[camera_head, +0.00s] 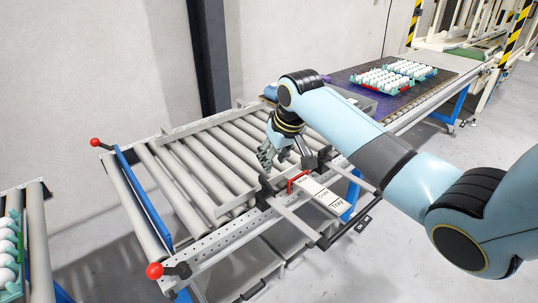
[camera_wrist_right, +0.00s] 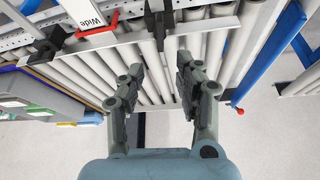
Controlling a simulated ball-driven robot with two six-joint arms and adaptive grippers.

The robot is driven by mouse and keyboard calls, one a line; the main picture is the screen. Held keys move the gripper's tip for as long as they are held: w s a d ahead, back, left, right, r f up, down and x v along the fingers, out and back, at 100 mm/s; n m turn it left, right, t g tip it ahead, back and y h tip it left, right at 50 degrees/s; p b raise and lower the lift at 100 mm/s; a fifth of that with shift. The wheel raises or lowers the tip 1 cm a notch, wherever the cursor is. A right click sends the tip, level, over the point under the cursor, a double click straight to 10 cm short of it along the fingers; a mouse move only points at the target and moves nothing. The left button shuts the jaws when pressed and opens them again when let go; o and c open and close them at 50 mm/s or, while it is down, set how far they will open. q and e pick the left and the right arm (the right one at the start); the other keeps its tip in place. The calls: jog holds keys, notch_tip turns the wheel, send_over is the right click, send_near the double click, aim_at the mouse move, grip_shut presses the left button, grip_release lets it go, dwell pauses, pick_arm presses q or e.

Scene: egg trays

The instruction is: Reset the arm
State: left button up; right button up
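My right arm reaches in from the right in the head view. Its gripper (camera_head: 268,153) hangs over the grey roller conveyor (camera_head: 158,184), near the conveyor's right-hand end. In the right wrist view the two fingers of the gripper (camera_wrist_right: 152,84) stand well apart, with bare rollers between and beyond them. Nothing is held. My left arm and gripper do not show in either view.
Two egg trays sit on the dark belt (camera_head: 432,68) at the back right. Another egg tray (camera_head: 22,232) stands at the left edge. A blue bar (camera_head: 143,198) crosses the rollers. Red-knobbed levers (camera_head: 154,271), a labelled plate (camera_head: 318,193) and a red handle (camera_head: 297,180) edge the conveyor.

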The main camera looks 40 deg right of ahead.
jog(key=shift+s, duration=0.1)
jog(key=s+a+r+n+g, duration=0.15)
jog(key=s+a, duration=0.25)
jog(key=s, duration=1.1)
jog(key=s+a+r+n+t, duration=0.15)
jog(key=s+a, duration=0.25)
jog(key=s, duration=1.1)
notch_tip(320, 180, down, 34)
jog(key=s+d+m+g+b, duration=0.1)
jog(key=s+d+g+b, duration=0.1)
jog(key=b, duration=0.7)
jog(key=s+f+b, duration=0.3)
jog(key=s+f, duration=0.6)
jog(key=f, duration=0.2)
jog(key=s+d+f+g+b, duration=0.1)
jog(key=s+f+b, duration=0.2)
jog(key=s+f, duration=0.6)
notch_tip(320, 180, down, 3)
jog(key=shift+s+d+f+m+g+b, duration=0.15)
jog(key=shift+s+m+g+b, duration=0.15)
jog(key=shift+s, duration=0.1)
